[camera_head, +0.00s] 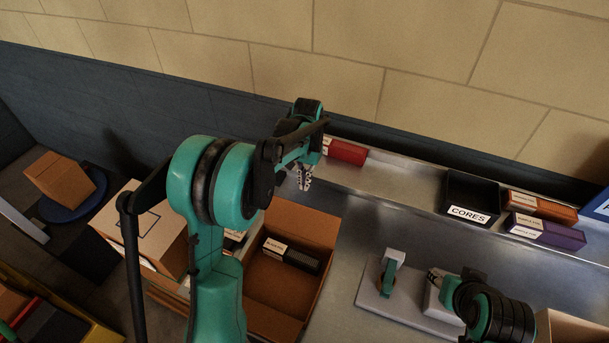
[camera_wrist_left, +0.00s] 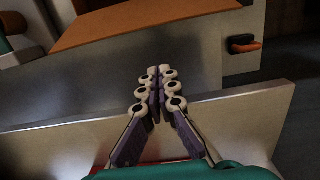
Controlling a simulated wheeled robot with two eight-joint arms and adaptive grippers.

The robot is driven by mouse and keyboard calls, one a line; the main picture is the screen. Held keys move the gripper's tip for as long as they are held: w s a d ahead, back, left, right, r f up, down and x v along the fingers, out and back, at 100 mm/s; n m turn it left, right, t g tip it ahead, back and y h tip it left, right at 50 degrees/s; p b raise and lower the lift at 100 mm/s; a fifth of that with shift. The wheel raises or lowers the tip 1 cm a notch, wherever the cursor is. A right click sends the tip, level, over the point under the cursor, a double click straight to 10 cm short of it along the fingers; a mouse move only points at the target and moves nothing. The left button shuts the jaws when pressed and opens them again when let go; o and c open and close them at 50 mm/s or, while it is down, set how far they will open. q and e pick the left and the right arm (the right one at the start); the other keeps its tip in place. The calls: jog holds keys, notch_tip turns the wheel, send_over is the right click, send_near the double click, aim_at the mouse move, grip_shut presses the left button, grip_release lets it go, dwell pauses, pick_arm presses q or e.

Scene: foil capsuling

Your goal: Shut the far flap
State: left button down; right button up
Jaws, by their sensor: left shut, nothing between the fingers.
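An open cardboard box (camera_head: 275,297) stands on the metal counter, partly hidden behind my left arm. Its far flap (camera_head: 303,225) is raised at the box's back edge, and a brown cardboard panel (camera_wrist_left: 150,22) shows at the top of the left wrist view. A dark carton with a pale label (camera_head: 291,255) lies inside the box. My left gripper (camera_head: 304,182) is shut and empty, above and beyond the far flap; its closed fingers (camera_wrist_left: 157,90) show in the left wrist view, apart from the panel. My right gripper (camera_head: 437,276) is by the tape dispenser, its fingers unclear.
A raised metal ledge (camera_head: 400,180) runs along the wall, with a red carton (camera_head: 345,151), a black CORES bin (camera_head: 470,195), and orange (camera_head: 543,207) and purple (camera_head: 547,231) cartons. A tape dispenser (camera_head: 390,285) stands right of the box. Another cardboard box (camera_head: 145,225) is at left.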

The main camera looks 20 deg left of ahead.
pick_arm(q)
jog(key=s+f, duration=0.1)
jog(key=s, duration=0.1)
jog(key=s+f, duration=0.1)
jog(key=s, duration=0.1)
jog(key=shift+a+f, duration=0.1)
jog(key=shift+f, duration=0.1)
jog(key=shift+s+a, duration=0.15)
dwell(0.3)
